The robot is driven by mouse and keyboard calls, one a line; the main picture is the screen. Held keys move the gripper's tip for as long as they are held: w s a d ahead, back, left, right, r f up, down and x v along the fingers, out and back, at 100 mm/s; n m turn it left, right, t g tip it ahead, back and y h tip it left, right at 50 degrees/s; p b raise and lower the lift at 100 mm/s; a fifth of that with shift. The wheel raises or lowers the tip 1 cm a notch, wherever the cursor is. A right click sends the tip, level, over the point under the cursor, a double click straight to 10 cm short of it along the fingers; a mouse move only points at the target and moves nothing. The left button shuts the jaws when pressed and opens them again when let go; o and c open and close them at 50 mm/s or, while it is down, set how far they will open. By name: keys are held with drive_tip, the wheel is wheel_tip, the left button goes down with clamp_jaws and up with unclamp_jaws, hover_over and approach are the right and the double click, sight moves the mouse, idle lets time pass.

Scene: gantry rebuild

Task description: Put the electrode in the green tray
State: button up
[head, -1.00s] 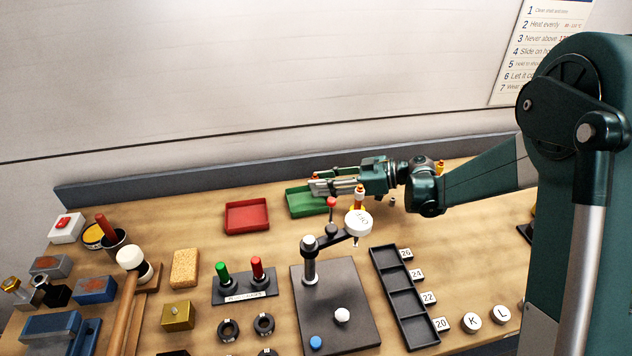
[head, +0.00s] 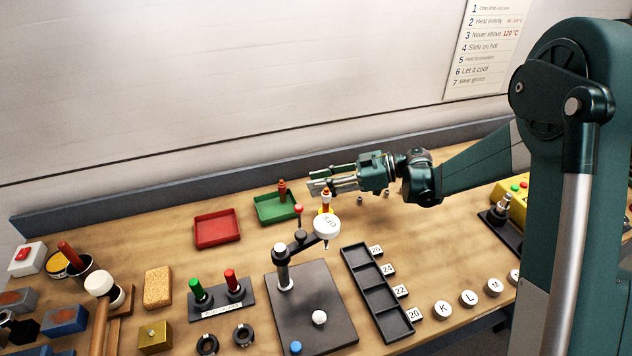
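A small copper-orange piece (head: 282,190), which looks like the electrode, stands upright in the green tray (head: 262,218), near its back side. My gripper (head: 313,180) is just right of the tray and pointing left. Its two fingers are apart with nothing visible between them, and they do not appear to touch the electrode. A similar orange-topped piece (head: 326,196) with a pale band stands on a yellow base below the fingers, partly hidden behind the round white dial.
A red tray (head: 218,241) lies empty left of the green tray. The dial stand (head: 283,268) rises in front of my gripper. A black compartment tray (head: 397,326) and several lettered white discs are at the front right.

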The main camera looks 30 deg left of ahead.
drive_tip(key=shift+r, duration=0.1)
idle(0.7)
drive_tip(key=s+d+r+m+t+h, duration=0.2)
drive_tip(key=d+r+m, duration=0.15)
drive_tip(key=d, duration=0.45)
drive_tip(key=s+d+r+m+t+h, duration=0.1)
drive_tip(key=d+r+m+t, duration=0.25)
drive_tip(key=d, duration=0.45)
drive_tip(key=s+d+r+m+t+h, duration=0.15)
drive_tip(key=d+m, duration=0.25)
drive_tip(key=d, duration=0.4)
drive_tip(key=s+d+m+t+h, duration=0.2)
drive_tip(key=s+d, duration=0.4)
drive_tip(key=d, duration=0.4)
drive_tip(key=s+d+m+t+h, duration=0.1)
drive_tip(key=s+d+m+h, duration=0.3)
drive_tip(key=s+d, duration=0.3)
drive_tip(key=s+d+m+t+h, duration=0.2)
drive_tip(key=s+d+m, duration=0.3)
drive_tip(key=d, duration=0.9)
drive_tip(key=shift+s+d+t+h, duration=0.2)
drive_tip(key=shift+s+t+h, duration=0.1)
drive_tip(key=shift+s+h, duration=0.35)
drive_tip(key=shift+f, duration=0.1)
